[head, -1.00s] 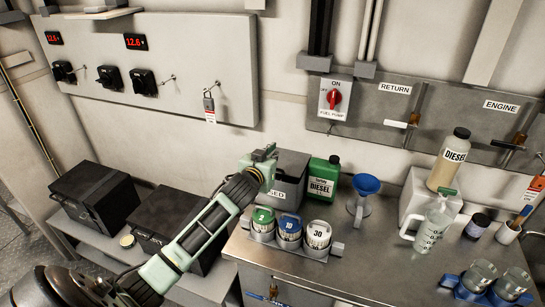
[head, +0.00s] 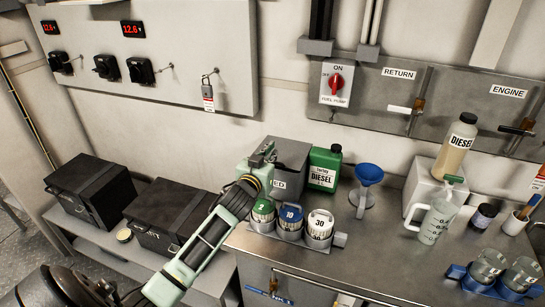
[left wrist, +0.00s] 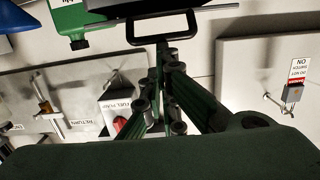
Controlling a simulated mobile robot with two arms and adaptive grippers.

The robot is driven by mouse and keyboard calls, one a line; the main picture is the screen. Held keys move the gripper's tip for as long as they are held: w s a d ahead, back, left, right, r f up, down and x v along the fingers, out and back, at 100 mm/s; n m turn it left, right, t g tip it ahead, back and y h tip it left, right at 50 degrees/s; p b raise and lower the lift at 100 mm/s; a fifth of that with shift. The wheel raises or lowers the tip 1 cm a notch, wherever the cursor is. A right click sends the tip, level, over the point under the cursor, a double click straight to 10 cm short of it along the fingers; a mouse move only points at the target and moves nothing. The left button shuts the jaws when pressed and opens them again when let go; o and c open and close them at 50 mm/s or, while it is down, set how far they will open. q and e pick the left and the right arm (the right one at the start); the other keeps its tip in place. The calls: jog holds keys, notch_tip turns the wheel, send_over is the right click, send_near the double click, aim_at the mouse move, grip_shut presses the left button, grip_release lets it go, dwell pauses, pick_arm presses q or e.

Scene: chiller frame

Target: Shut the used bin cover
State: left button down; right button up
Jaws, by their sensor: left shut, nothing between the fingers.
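The used bin (head: 291,180) is a grey box on the steel bench, left of the green diesel jug, with only the end of its label showing. A grey panel (head: 292,150) rises at its top; I cannot tell the cover's exact angle. My left gripper (head: 268,151) is shut and empty at the bin's upper left, hiding part of it. In the left wrist view, its closed fingers (left wrist: 162,50) point at a dark plate with a black loop handle (left wrist: 193,24). They overlap the loop in the picture; contact is unclear. My right gripper is not in view.
Several labelled canisters (head: 289,219) stand in a rack before the bin. The green diesel jug (head: 324,168) and blue funnel (head: 368,174) stand to its right. Two black boxes (head: 176,218) sit on the lower shelf at left. The wall panel (head: 150,60) is behind.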

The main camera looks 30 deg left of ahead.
pick_arm(q)
jog(key=f+b, duration=0.2)
jog(key=shift+s+t+b, duration=0.3)
jog(key=shift+s+t, duration=0.1)
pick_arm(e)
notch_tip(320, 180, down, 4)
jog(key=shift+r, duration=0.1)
pick_arm(q)
jog(key=shift+r, duration=0.15)
